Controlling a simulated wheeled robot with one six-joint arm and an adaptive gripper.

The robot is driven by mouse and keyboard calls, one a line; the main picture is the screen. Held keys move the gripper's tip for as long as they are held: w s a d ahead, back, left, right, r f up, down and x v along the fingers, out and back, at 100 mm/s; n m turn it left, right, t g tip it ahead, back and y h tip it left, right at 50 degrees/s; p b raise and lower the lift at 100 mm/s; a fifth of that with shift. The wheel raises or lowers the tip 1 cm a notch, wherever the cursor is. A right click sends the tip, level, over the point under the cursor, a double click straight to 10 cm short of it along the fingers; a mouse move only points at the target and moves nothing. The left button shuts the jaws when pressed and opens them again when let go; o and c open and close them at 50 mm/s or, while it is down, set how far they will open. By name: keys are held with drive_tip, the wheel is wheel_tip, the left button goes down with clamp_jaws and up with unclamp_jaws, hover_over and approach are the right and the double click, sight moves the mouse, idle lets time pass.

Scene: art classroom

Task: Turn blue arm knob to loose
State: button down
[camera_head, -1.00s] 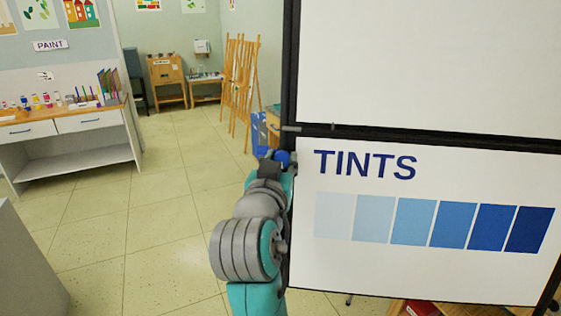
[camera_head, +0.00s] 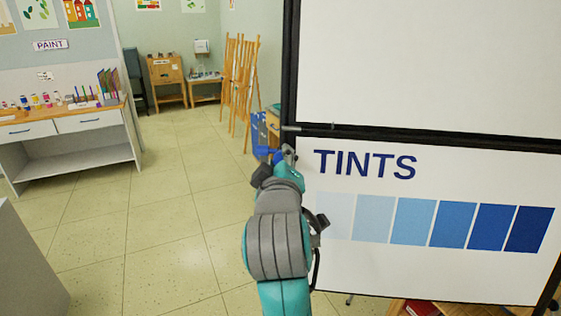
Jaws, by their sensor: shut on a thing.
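The blue arm knob (camera_head: 277,155) shows in the head view at the left edge of the framed board, just below the grey rod at the crossbar. Only a small part of it shows. My gripper (camera_head: 280,157) is at the knob, shut on it, with my wrist and arm reaching up from below. The fingers are small and partly hidden by my wrist. The knob's turn angle cannot be read.
The large board with the "TINTS" panel (camera_head: 430,270) fills the right side, close beside my arm. Wooden easels (camera_head: 238,85) and a blue item (camera_head: 259,130) stand behind. A paint counter (camera_head: 70,121) is at the left. The tiled floor between is clear.

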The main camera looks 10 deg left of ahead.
drive_tip(key=n+g, duration=0.1)
drive_tip(key=n, duration=0.5)
drive_tip(key=n+g, duration=0.1)
drive_tip(key=n, duration=0.5)
drive_tip(key=shift+y, duration=0.4)
drive_tip(key=shift+n, duration=0.3)
drive_tip(key=c, duration=0.8)
unclamp_jaws()
drive_tip(key=v, duration=1.2)
drive_tip(key=shift+r, duration=0.2)
